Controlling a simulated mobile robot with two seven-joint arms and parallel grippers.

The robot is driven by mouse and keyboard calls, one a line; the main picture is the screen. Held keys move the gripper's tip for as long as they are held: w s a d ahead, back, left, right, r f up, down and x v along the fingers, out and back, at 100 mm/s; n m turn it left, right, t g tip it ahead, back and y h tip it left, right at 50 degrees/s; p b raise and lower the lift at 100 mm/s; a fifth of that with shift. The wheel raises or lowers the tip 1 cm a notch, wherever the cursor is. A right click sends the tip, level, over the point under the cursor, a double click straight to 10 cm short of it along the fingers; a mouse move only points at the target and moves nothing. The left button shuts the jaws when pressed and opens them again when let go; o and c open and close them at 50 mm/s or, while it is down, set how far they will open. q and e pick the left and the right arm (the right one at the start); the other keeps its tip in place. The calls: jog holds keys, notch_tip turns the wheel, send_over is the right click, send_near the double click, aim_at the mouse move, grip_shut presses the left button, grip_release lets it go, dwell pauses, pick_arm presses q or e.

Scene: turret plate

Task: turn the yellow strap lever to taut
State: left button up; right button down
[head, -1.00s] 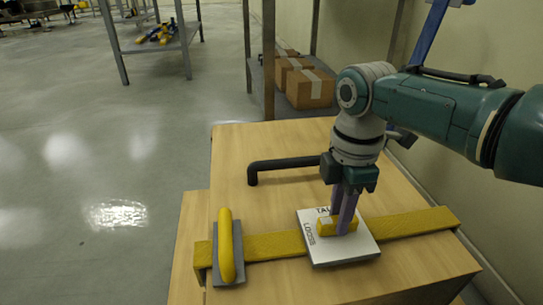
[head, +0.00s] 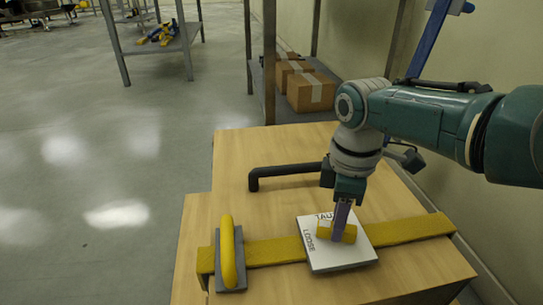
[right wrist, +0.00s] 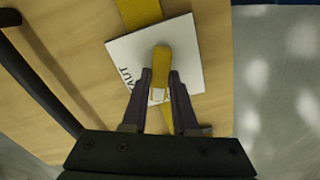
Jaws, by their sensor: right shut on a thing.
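The yellow strap lever (head: 350,234) sits on a white square plate (head: 345,262) marked TAUT along its far edge and LOOSE along its left edge. My right gripper (head: 337,236) comes down from above and is shut on the lever. In the right wrist view its fingers (right wrist: 162,80) stand on either side of the lever (right wrist: 163,62), near its white-marked end. The fingers partly cover the lever and the TAUT lettering in the head view. I cannot tell exactly which mark the lever points at. My left gripper is not in view.
A yellow strap (head: 415,228) runs across the wooden bench top (head: 235,165) under the plate. A yellow handle (head: 228,255) on a grey base stands left of it. A black bar handle (head: 285,170) lies behind the plate. Cardboard boxes (head: 310,90) stand on a shelf beyond.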

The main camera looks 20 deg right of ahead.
jog(key=m, duration=0.3)
jog(key=shift+m+p, duration=0.35)
jog(key=shift+m, duration=0.05)
jog(key=m, duration=0.3)
jog(key=shift+m, duration=0.3)
jog(key=m, duration=0.4)
jog(key=shift+p, duration=0.3)
jog(key=shift+m, duration=1.1)
jog(key=c, duration=0.7)
grip_release()
